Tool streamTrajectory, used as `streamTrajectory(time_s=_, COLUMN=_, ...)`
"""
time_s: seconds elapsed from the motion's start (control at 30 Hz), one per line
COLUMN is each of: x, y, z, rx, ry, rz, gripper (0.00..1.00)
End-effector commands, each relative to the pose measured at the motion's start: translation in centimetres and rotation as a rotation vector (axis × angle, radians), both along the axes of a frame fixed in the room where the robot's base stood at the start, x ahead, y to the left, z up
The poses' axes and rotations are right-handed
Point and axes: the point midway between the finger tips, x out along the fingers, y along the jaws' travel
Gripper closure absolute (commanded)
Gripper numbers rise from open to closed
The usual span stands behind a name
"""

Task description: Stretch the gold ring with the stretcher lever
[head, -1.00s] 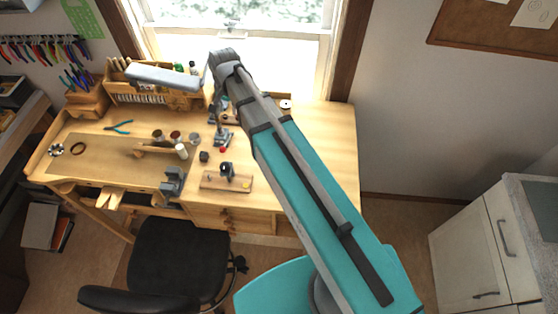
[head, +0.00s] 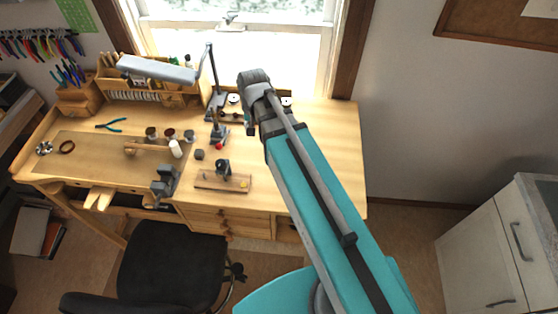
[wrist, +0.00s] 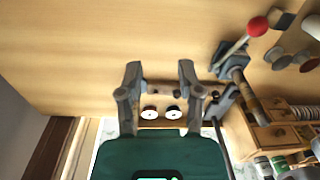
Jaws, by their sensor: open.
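The stretcher (wrist: 236,72) is a grey metal tool with an upright column, to the right of my fingers. Its lever (wrist: 236,44) ends in a red ball (wrist: 258,26), apart from the gripper. In the head view the stretcher (head: 217,128) stands near the back of the bench, with the red ball (head: 218,147) toward the front. A tiny yellow spot (head: 243,184) on a wooden board may be the gold ring; it is too small to tell.
The wooden board (head: 208,183) with a dark block lies near the bench front. A grey vise (head: 164,184) is left of it. Small jars (head: 168,134) and a lamp (head: 158,68) stand further left. The bench's right part (head: 335,150) is clear. A chair (head: 172,260) stands in front.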

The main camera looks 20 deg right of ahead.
Motion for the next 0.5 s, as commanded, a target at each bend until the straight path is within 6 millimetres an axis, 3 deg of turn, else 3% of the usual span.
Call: streamTrajectory(time_s=0.5, x=-4.0, y=-3.4, z=-4.7, rx=-0.021, ry=0.011, rz=0.134, gripper=0.53)
